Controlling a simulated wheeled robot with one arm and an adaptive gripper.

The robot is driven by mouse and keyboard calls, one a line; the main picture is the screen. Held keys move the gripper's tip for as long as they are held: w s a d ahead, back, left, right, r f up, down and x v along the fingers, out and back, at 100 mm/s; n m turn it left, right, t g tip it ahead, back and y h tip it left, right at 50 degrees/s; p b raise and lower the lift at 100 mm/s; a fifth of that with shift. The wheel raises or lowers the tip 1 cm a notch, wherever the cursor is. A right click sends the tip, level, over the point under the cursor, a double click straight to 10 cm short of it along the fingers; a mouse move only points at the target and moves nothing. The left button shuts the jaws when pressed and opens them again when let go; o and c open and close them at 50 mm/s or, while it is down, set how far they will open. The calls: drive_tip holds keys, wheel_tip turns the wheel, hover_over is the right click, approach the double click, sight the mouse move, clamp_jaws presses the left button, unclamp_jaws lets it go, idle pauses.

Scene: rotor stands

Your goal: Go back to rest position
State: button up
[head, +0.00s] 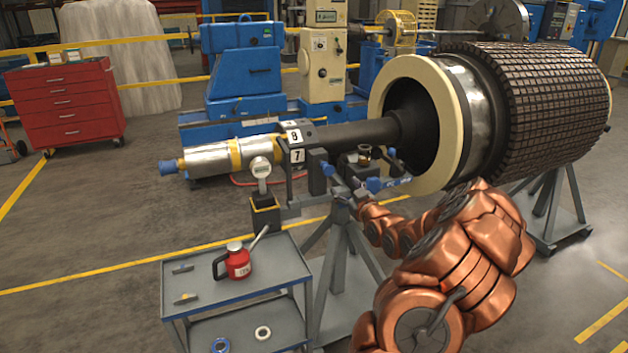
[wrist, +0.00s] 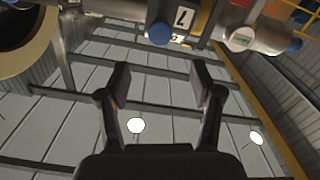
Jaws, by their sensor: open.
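My gripper (wrist: 161,82) is open and empty in the wrist view, its two dark fingers apart with ceiling panels and lamps behind them. In the head view my copper arm reaches from the lower right toward the rotor stand, and its small end is hard to make out among the blue stand parts. The large rotor (head: 545,95) lies across the stands, with a cream ring (head: 455,140) and a dark shaft (head: 355,136). The number 7 block shows at the top of the wrist view (wrist: 183,18).
A grey cart (head: 235,268) holds a red can (head: 238,262) and small parts. A dial gauge (head: 261,168) stands by the shaft. A rotor stand (head: 553,200) is at the right, a red tool chest (head: 65,100) at the left. Floor at the lower left is clear.

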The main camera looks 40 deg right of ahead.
drive_tip(key=w+a+f+n+g+y, duration=0.1)
drive_tip(key=w+a+g+y, duration=0.15)
drive_tip(key=a, duration=0.65)
drive_tip(key=w+a+f+g+y, duration=0.1)
drive_tip(key=a+g, duration=0.2)
drive_tip(key=a, duration=0.6)
drive_tip(key=s+a+g, duration=0.3)
drive_tip(key=s+a, duration=0.1)
drive_tip(key=a, duration=0.5)
drive_tip(key=s+a+g, duration=0.3)
drive_tip(key=s+a, duration=0.3)
drive_tip(key=s, duration=0.5)
drive_tip(key=s+a+r+g+y, duration=0.1)
drive_tip(key=s+a+g, duration=0.3)
drive_tip(key=s+a, duration=0.3)
drive_tip(key=s+a+g+y, duration=0.1)
drive_tip(key=s+a+g, duration=0.2)
drive_tip(key=s+a, duration=0.4)
drive_tip(key=s, duration=0.9)
drive_tip(key=shift+s+r, duration=0.2)
drive_tip(key=shift+r, duration=0.05)
drive_tip(key=shift+c, duration=0.3)
